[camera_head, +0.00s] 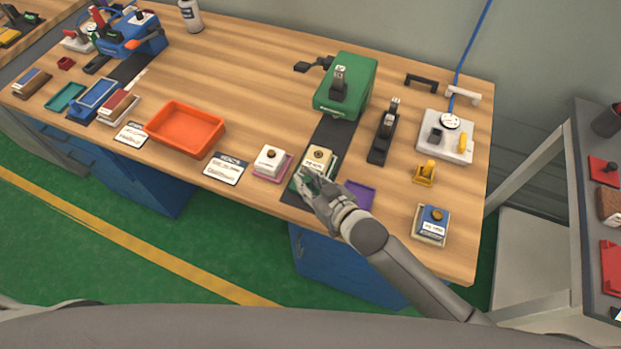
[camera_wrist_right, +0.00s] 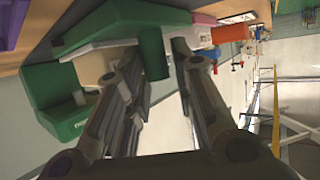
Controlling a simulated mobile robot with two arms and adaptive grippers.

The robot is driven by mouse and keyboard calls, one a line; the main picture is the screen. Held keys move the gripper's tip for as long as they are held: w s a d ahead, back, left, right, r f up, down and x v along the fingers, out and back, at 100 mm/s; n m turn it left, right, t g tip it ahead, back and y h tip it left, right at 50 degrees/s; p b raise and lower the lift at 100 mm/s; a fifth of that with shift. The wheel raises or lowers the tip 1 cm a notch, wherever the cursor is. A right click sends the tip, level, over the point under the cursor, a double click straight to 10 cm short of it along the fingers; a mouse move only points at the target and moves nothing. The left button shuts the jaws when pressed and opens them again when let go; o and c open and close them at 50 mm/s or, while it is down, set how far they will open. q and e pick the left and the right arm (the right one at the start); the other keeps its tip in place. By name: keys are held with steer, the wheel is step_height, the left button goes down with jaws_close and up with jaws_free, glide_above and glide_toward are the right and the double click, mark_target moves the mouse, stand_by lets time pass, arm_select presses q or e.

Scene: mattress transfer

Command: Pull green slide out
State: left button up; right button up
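The green machine (camera_head: 345,87) stands at the back of the wooden bench, with a dark strip (camera_head: 333,139) running from it toward the front edge. The green slide (camera_head: 301,183) is at the strip's front end and carries a cream block (camera_head: 318,161). The slide fills the upper left of the right wrist view (camera_wrist_right: 112,24), with a dark green handle post (camera_wrist_right: 152,52). My right gripper (camera_head: 310,186) is at the slide's front, at the bench edge. In the wrist view its fingers (camera_wrist_right: 163,66) are apart, with the post between their tips. Contact is unclear. My left gripper is not in view.
A white block on a pink tray (camera_head: 270,161) is left of the slide, and a purple tray (camera_head: 358,195) is right of it. An orange bin (camera_head: 186,127) stands farther left. A black tool (camera_head: 384,132) and a yellow piece (camera_head: 425,173) are to the right. Green floor lies before the bench.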

steer(key=shift+s, duration=0.2)
steer(key=v, duration=1.2)
steer(key=shift+f, duration=0.1)
stand_by(0.4)
